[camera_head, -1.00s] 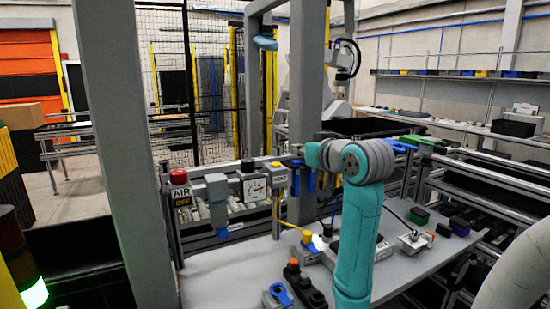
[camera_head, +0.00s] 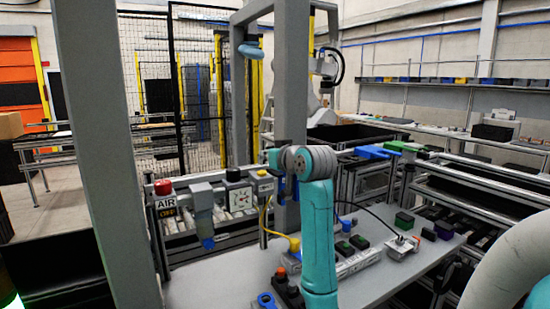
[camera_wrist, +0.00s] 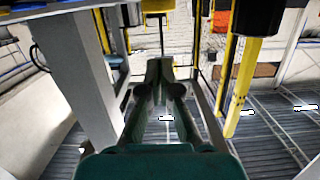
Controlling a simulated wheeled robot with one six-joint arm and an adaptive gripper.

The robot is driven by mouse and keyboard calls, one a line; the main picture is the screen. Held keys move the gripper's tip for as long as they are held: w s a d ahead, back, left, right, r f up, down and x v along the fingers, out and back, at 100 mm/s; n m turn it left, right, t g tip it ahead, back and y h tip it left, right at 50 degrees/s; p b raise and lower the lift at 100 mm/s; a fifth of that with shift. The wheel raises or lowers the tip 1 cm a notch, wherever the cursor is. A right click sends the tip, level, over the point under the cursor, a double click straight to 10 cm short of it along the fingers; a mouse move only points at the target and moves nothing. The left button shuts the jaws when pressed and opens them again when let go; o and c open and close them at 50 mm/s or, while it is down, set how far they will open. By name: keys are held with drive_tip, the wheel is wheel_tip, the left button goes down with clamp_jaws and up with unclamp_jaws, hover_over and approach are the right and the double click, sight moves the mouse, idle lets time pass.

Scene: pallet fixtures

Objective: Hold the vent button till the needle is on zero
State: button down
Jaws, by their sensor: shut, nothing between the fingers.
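The pressure gauge (camera_head: 241,198) is a white square dial with a black knob (camera_head: 232,174) above it, at centre left in the head view. Its needle is too small to read. A small yellow-topped unit (camera_head: 263,174) stands just right of it; I cannot tell whether this is the vent button. My gripper (camera_wrist: 160,65) is shut and empty in the wrist view, its fingertips together. In the head view my wrist mostly hides it; its end is right of the yellow-topped unit and looks slightly higher. I cannot tell whether it touches anything.
A red button (camera_head: 163,187) sits above an AIR OFF sign (camera_head: 167,206) at left. A grey post stands behind my wrist. The grey bench (camera_head: 220,281) holds a yellow plug (camera_head: 294,243), a blue clip (camera_head: 266,300) and switch boxes. Its front left is clear.

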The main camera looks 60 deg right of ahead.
sight(266, 178)
drive_tip(key=shift+w+f, duration=0.1)
drive_tip(key=shift+f, duration=1.9)
